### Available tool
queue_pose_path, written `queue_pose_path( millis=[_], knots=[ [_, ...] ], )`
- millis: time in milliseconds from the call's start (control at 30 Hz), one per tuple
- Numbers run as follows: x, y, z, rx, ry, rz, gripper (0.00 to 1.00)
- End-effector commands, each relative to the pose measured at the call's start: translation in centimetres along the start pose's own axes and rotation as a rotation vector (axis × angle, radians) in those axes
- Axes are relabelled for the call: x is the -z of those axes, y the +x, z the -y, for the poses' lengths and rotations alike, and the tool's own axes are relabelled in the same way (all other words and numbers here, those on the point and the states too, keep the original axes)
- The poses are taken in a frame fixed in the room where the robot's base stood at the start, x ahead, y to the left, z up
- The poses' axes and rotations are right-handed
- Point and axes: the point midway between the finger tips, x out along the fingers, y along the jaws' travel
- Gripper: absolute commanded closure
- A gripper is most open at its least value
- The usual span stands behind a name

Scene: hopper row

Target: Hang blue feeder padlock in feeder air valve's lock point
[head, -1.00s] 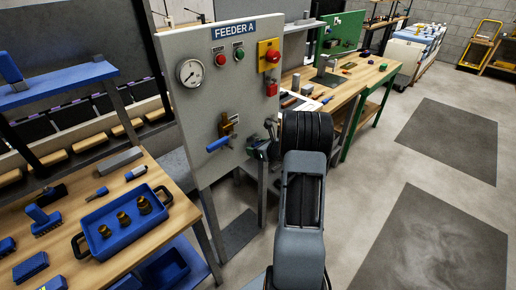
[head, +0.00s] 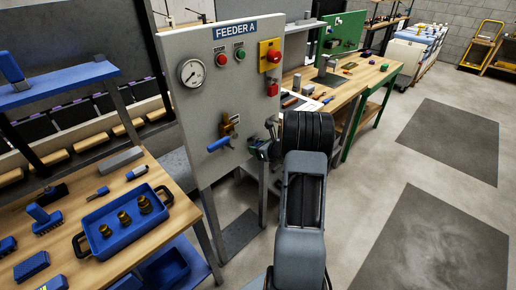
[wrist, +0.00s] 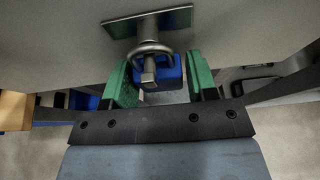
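The blue padlock (wrist: 173,74) shows in the wrist view between the green fingertips of my gripper (wrist: 160,78), which sit close against its two sides. Its metal shackle (wrist: 152,48) is up at a metal lug on a small plate (wrist: 146,22) on the grey panel. The shackle appears to loop around the lug; I cannot tell whether it is closed. In the head view my gripper (head: 257,149) is at the panel's lower right edge, and the padlock is hidden there. The air valve (head: 228,127) has a brass body and a blue lever (head: 219,144), left of my gripper.
The Feeder A panel (head: 212,99) carries a gauge (head: 190,73), buttons and a yellow switch (head: 269,55) with a red padlock (head: 272,89). A wooden bench with a blue tray (head: 97,246) stands at left. Another bench (head: 365,80) stands behind my arm. The floor at right is clear.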

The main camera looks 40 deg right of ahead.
Motion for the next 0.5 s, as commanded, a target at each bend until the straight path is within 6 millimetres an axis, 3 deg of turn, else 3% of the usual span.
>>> queue_pose_path(
  millis=[200,500],
  knots=[
    [0.0,0.0,0.0,0.0,0.0,0.0,0.28],
    [0.02,-0.47,0.06,0.001,0.0,0.0,0.28]
  ],
)
